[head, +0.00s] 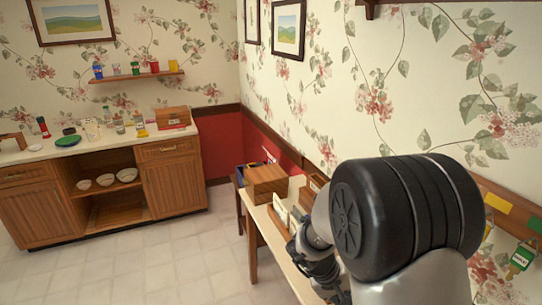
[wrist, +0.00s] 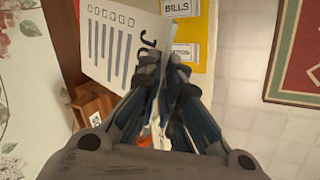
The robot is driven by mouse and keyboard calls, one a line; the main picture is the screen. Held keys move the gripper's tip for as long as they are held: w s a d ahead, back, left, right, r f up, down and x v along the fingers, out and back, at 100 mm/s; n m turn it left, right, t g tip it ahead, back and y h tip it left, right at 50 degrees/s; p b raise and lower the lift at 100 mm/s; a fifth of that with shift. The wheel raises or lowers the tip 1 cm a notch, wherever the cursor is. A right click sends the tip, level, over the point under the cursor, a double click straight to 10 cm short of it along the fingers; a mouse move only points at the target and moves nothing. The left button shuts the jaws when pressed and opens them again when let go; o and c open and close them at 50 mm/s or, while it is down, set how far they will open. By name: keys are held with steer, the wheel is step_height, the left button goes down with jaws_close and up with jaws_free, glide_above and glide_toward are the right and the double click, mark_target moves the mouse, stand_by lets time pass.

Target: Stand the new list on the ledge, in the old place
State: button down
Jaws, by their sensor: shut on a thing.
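In the wrist view my gripper (wrist: 165,72) is shut at the lower right edge of a white sheet with dark column lines and a black hook-like mark, the list (wrist: 108,45). The sheet is tilted, and the fingers hide its lower corner. In the head view my gripper (head: 322,268) is low over the table, partly hidden by my arm. The list cannot be made out there. Which surface is the ledge is unclear; a wooden strip (head: 484,190) with coloured tags runs along the right wall, mostly behind my arm.
Yellow holders (wrist: 190,62) labelled BILLS and another word lie just beyond the fingers. A wooden box (head: 267,184) and white cards (head: 281,214) stand on the narrow table (head: 258,213) along the wall. A cluttered cabinet (head: 173,178) is at left. The floor (head: 150,262) between is clear.

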steer(key=s+a, duration=0.1)
steer(key=a, duration=0.5)
steer(key=shift+n+t, duration=0.3)
steer(key=shift+n, duration=0.3)
steer(key=d+p, duration=0.1)
steer(key=d, duration=0.4)
steer(key=d+r+p, duration=0.1)
steer(key=d, duration=0.5)
steer(key=d+r+p, duration=0.1)
steer(key=d+p, duration=0.1)
steer(key=d, duration=0.4)
steer(key=shift+w, duration=0.25)
steer(key=shift+n+t, duration=0.3)
steer(key=shift+n, duration=0.3)
steer(key=d, duration=0.1)
steer(key=s+d+p, duration=0.1)
steer(key=d, duration=0.1)
steer(key=s+d+p, duration=0.1)
steer(key=shift+s+d, duration=0.1)
steer(key=shift+d, duration=0.1)
steer(key=shift+n+t, duration=0.3)
steer(key=shift+n, duration=0.4)
steer(key=s+d, duration=0.1)
steer(key=s+d+p, duration=0.1)
steer(key=s, duration=0.1)
steer(key=s+d+f+p, duration=0.1)
steer(key=shift+s, duration=0.3)
steer(key=shift+f, duration=0.1)
